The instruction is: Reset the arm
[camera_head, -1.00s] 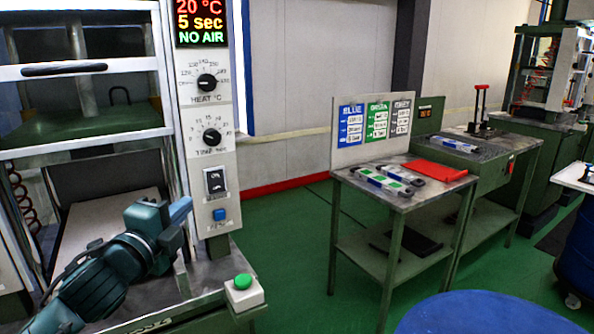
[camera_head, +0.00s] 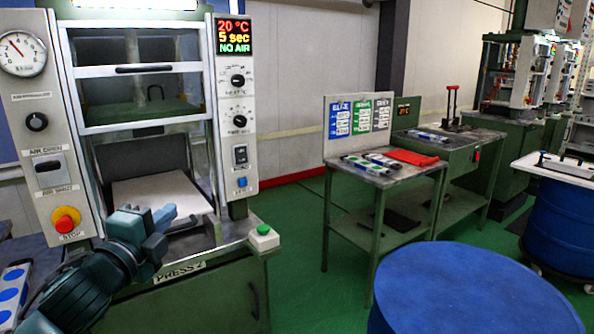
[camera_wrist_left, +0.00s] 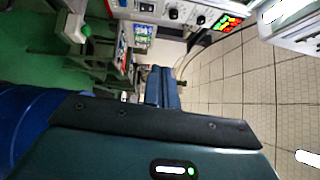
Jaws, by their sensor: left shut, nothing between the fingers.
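My left arm comes in from the lower left in the head view, and its gripper (camera_head: 166,213) is held in front of the press (camera_head: 190,282), near its open lower bay. The gripper is shut and empty. In the left wrist view the two blue fingers (camera_wrist_left: 162,88) lie side by side with nothing between them. The fingers look apart from the press's pale plate (camera_head: 165,192). My right gripper is not in view.
The press has a green button (camera_head: 263,229) and a red stop button (camera_head: 65,220). A blue round top (camera_head: 470,290) stands at front right. A work table (camera_head: 350,167) holds mould pieces and a red cloth (camera_head: 413,157). Green floor (camera_head: 300,225) is clear between press and table.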

